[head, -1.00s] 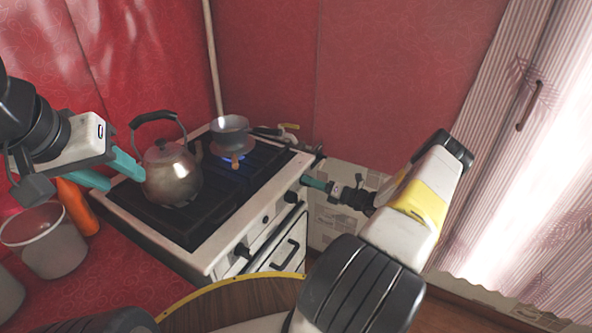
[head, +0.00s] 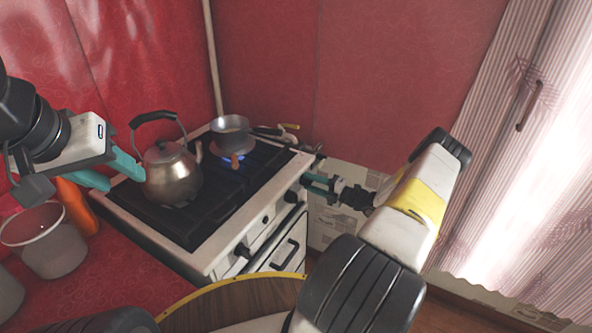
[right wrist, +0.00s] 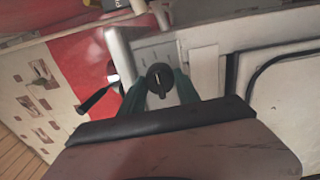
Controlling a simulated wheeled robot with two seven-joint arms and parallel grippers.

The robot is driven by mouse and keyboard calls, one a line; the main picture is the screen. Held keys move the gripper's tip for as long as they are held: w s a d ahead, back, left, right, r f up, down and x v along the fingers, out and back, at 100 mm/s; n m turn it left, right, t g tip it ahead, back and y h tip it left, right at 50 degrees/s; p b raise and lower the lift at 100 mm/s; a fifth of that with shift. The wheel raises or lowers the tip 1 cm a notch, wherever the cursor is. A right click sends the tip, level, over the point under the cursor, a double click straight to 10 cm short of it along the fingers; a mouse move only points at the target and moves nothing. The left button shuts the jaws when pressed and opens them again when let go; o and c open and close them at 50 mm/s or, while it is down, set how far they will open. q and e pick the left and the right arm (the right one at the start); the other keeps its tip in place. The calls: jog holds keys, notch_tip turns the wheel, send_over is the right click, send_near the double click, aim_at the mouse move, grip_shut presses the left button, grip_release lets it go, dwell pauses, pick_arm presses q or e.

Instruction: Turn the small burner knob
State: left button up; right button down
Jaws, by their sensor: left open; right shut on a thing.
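The small burner knob (right wrist: 159,78) is black and round with a raised grip bar, on the pale stove front in the right wrist view. The teal fingers of my right gripper (right wrist: 160,90) are on both sides of it, shut on it. In the head view my right gripper (head: 314,182) is at the far right end of the stove front and the held knob cannot be made out there. My left gripper (head: 112,172) is open and empty, left of the kettle. The stove (head: 213,262) has other black knobs (head: 242,250) along its front.
A metal kettle (head: 172,178) stands on the stove's left grate. A small pot (head: 232,140) stands on the back burner, with a blue flame (head: 240,158) under it. A grey bucket (head: 48,245) and an orange bottle (head: 76,205) are at the left.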

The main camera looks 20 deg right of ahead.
dwell(0.5)
jog(key=c, duration=0.9)
grip_release()
